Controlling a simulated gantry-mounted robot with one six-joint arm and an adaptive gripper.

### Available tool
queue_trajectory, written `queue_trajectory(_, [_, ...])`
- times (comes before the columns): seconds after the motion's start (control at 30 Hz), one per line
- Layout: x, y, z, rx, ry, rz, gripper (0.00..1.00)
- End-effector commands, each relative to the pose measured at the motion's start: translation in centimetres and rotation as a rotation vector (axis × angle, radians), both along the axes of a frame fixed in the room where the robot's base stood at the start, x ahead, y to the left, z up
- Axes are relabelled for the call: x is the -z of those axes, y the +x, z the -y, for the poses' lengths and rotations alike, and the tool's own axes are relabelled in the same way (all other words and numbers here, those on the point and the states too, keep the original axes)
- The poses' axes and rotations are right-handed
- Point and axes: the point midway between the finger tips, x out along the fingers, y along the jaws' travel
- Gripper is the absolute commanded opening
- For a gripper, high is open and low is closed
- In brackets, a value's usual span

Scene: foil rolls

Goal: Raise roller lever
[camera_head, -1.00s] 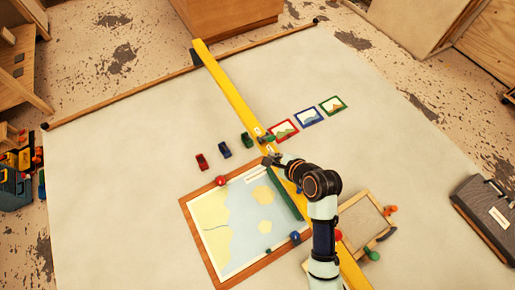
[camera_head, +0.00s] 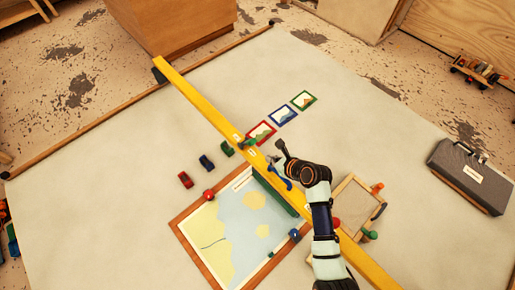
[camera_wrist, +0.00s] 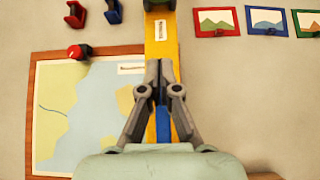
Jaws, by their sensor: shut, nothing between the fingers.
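A yellow beam (camera_head: 205,108) runs diagonally across the pale mat. A blue lever (camera_head: 281,174) with a grey fitting sits on it, above a dark green bar (camera_head: 272,195). In the wrist view the blue part (camera_wrist: 162,124) shows low on the beam, partly hidden by my fingers. A second, green lever (camera_head: 249,143) sits further up the beam. My gripper (camera_head: 281,148) is shut and empty, beside the blue lever in the head view. In the wrist view its fingertips (camera_wrist: 158,66) meet over the beam; I cannot tell whether they touch anything.
A framed map (camera_head: 232,232) lies left of the beam, with a red knob (camera_head: 208,195) and a blue knob (camera_head: 294,234). A small wooden tray (camera_head: 352,204) is at right. Picture cards (camera_head: 283,116) lie above. A grey case (camera_head: 473,176) stands at the mat's right edge.

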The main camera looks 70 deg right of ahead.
Motion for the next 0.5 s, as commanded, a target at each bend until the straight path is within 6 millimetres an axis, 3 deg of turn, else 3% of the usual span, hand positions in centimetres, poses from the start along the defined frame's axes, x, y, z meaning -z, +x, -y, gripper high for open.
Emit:
queue_trajectory(0.27, [3.9, 4.2, 1.9, -0.004, 0.000, -0.001, 0.00])
queue_trajectory(0.3, [2.7, 4.8, 2.2, -0.003, -0.003, 0.002, 0.00])
queue_trajectory(0.5, [1.5, 6.5, 3.0, -0.002, -0.002, -0.001, 0.00])
